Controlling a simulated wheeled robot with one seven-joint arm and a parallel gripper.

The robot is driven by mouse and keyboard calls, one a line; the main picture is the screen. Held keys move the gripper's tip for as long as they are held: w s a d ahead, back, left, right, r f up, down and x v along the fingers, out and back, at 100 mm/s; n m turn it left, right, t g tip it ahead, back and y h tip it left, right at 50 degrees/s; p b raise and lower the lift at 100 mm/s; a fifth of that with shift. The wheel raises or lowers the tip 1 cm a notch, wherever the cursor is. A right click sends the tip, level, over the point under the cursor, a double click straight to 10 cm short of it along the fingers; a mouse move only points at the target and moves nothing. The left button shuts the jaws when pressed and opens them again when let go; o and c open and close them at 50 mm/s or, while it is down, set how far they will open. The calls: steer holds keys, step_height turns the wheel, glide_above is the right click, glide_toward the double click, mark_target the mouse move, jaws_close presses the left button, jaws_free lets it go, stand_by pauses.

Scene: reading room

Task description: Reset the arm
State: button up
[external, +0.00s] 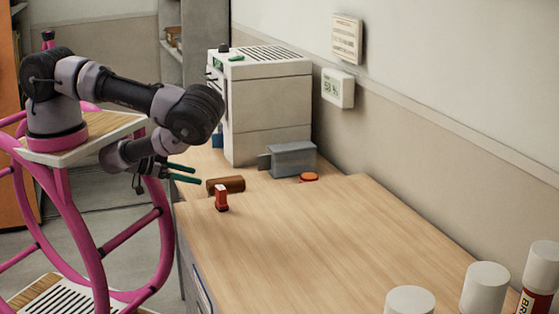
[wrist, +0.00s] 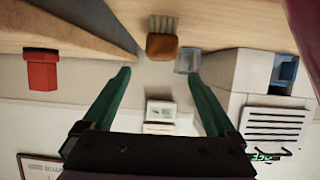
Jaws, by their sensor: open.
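My gripper (external: 197,175) is open and empty, with two dark green fingers. In the external view it is beside the left edge of the wooden table, just left of a brown rounded object (external: 226,185) and a small red upright object (external: 221,199). In the wrist view my fingers (wrist: 159,72) stand apart with nothing between them. That view looks tilted over. It shows the red object (wrist: 42,70) at left and a brown block with bristles (wrist: 162,46) beyond the fingertips. My arm is bent, with its elbow raised.
The table (external: 330,235) has a broad clear middle. A white machine (external: 265,105), a grey box (external: 293,160) and an orange-red disc (external: 309,177) are at the back. White-capped containers (external: 485,288) stand at the front right. A wall thermostat (external: 338,88) hangs behind.

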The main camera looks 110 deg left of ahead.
steer(key=w+d+r+m+h, duration=0.1)
steer(key=w+d+r+h, duration=0.2)
steer(key=w, duration=0.6)
steer(key=w+d+r+m, duration=0.1)
steer(key=w+d+r, duration=0.3)
steer(key=w, duration=0.5)
steer(key=w+d+r+m+h, duration=0.2)
steer(key=w+d+r, duration=0.15)
steer(key=r, duration=0.45)
steer(key=w+d+r+m+h, duration=0.1)
steer(key=w+d+r+h, duration=0.15)
steer(key=d+r, duration=0.4)
steer(key=s+d+r+m+g+h, duration=0.1)
steer(key=s+d+r+m, duration=0.15)
steer(key=r, duration=0.55)
steer(key=s+d+r+m, duration=0.2)
steer(key=s+d+r, duration=0.1)
steer(key=r, duration=0.6)
steer(key=s+d+r+m, duration=0.1)
steer(key=s+r+m, duration=0.1)
steer(key=s+r, duration=0.3)
steer(key=s+d+r+m+g, duration=0.1)
steer(key=s+r, duration=0.4)
steer(key=s, duration=0.7)
steer(key=shift+s+d+r+m+y, duration=0.15)
steer(key=shift+s+r+m+y, duration=0.2)
steer(key=shift+r+y, duration=0.1)
